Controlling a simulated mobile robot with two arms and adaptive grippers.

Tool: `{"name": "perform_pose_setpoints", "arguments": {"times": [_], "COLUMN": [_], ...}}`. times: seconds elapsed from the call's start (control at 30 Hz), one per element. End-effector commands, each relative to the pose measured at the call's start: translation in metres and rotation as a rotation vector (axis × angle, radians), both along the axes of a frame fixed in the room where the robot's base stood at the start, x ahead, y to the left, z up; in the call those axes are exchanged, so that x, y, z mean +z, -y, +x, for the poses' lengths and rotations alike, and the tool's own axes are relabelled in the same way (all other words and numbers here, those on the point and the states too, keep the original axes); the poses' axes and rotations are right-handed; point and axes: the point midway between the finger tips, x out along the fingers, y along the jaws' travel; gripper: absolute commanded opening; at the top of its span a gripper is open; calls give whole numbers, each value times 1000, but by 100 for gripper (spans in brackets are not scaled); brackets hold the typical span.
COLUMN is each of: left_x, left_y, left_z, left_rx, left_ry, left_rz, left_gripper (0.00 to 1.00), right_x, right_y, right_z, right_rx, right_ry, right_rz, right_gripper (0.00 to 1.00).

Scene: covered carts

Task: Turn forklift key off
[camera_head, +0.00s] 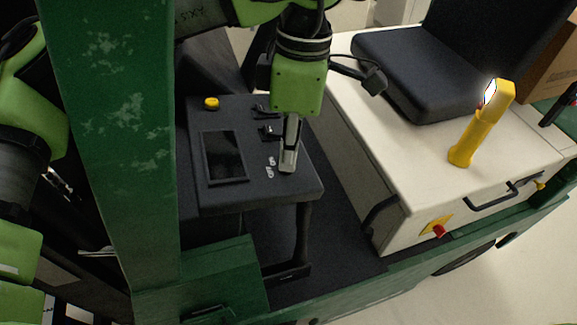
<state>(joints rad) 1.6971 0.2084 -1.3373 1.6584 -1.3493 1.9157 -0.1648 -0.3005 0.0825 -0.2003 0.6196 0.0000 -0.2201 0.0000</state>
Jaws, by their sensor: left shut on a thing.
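The forklift's dark control panel (258,188) is in the middle of the head view, with a flat black screen (224,157) on its left part. My left gripper (287,162) points down onto the panel's right part, its silver fingers close together at the surface. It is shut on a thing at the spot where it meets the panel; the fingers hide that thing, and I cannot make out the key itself. Small pale marks (270,167) show just left of the fingertips. My right gripper is not in view.
A yellow knob (211,103) sits at the panel's back left, and small black levers (266,111) stand behind the gripper. A green post (105,130) rises at the left.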

Motion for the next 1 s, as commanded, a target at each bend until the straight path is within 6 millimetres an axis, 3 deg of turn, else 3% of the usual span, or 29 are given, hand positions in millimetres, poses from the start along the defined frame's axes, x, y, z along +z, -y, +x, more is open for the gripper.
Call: {"name": "perform_pose_setpoints", "arguments": {"times": [0.03,0.1,0.4,1.0], "left_x": [-5,-4,-1,3], "left_y": [1,1,1,0], "left_z": [1,1,0,1], "left_rx": [43,102,307,427], "left_ry": [15,25,65,90], "left_rz": [-1,4,17,25], "left_gripper": [0,0,0,0], "right_x": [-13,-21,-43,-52], "right_y": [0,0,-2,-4], "right_z": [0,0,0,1], "right_rx": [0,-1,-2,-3], "right_ry": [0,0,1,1], "right_rz": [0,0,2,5], "right_gripper": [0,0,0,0]}}
